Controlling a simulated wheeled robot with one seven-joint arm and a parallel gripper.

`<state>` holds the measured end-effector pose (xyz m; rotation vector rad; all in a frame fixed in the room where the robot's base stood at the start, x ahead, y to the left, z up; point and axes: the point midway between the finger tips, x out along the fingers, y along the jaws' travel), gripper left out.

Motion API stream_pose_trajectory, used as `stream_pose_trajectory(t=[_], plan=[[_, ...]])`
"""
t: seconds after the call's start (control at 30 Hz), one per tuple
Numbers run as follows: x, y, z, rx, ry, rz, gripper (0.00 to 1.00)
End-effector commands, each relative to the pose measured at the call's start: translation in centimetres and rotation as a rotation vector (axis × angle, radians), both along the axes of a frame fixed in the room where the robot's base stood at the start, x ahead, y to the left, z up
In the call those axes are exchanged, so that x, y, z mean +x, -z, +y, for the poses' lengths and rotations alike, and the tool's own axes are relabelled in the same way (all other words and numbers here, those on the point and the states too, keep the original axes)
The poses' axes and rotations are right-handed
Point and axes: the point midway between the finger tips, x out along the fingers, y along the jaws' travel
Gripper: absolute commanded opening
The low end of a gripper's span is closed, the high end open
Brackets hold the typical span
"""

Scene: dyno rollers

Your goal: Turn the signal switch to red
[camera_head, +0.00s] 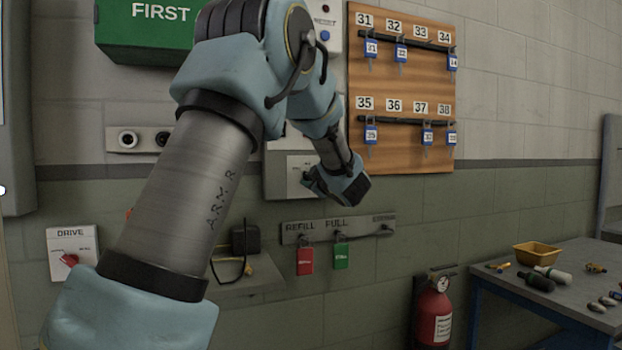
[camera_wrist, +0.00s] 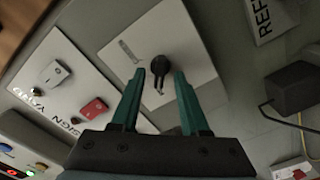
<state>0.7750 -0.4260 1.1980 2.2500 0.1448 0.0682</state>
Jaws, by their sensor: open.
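A black lever-like knob (camera_wrist: 159,68) sits on a pale square plate (camera_wrist: 190,45), likely the signal switch; its label is too small to read. In the head view the plate (camera_head: 296,176) shows on the wall, its right part hidden by my gripper (camera_head: 338,186). In the wrist view my gripper (camera_wrist: 159,92) is open, its two teal fingers pointing at the plate. The knob appears between the fingertips, slightly beyond them; I cannot tell whether they touch it. Nothing is held. The knob is hidden in the head view.
Left of the plate in the wrist view is a panel with a white switch (camera_wrist: 50,74) and a red switch (camera_wrist: 95,107). A DRIVE switch box (camera_head: 72,242) is lower left.

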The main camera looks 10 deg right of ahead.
Motion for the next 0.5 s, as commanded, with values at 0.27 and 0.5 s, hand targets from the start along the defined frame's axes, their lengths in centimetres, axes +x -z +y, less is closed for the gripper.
stream_pose_trajectory(t=[0.27,0.5], plan=[[-1.8,0.1,-0.3,-0.002,0.003,-0.001,0.45],[-6.5,0.2,-0.9,-0.002,0.003,-0.001,0.45]])
